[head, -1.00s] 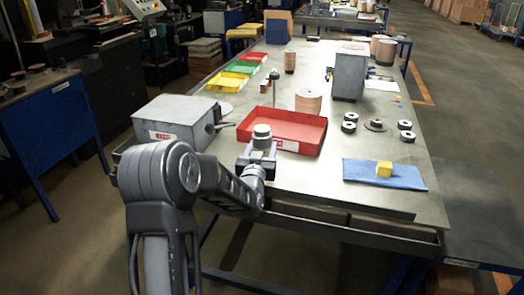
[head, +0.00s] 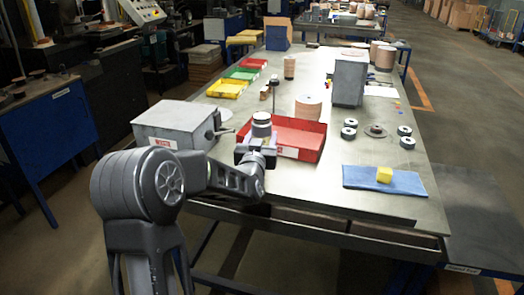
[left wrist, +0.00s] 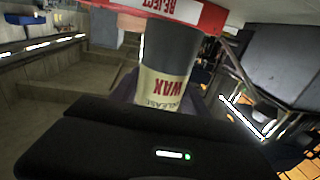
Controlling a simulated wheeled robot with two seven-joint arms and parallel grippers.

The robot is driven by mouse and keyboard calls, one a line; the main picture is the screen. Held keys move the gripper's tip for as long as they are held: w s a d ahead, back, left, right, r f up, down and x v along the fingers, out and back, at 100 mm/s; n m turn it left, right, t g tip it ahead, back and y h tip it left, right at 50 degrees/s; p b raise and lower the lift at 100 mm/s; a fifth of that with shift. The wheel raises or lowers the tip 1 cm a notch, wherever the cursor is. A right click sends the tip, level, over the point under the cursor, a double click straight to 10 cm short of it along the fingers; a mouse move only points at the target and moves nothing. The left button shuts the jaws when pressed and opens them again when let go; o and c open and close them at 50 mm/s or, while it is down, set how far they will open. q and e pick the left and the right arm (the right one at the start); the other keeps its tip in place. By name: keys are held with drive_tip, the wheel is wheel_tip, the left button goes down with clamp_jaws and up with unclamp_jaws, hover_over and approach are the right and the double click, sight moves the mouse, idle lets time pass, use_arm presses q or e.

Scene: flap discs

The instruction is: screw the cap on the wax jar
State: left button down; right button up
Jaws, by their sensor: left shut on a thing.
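In the left wrist view the jar (left wrist: 169,55) shows a dark grey part and a cream label with red "WAX" lettering, which reads upside down. Dark purple finger pads flank it there. My right gripper is not in view.
A red tray (head: 312,154) lies right behind the jar. A grey metal box (head: 170,127) stands to its left. The table front between is clear.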

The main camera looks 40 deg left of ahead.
sight(262, 125)
use_arm(q)
wheel_tip(262, 125, up, 4)
drive_tip(key=shift+r, duration=0.1)
idle(0.5)
drive_tip(key=c, duration=1.1)
unclamp_jaws()
clamp_jaws()
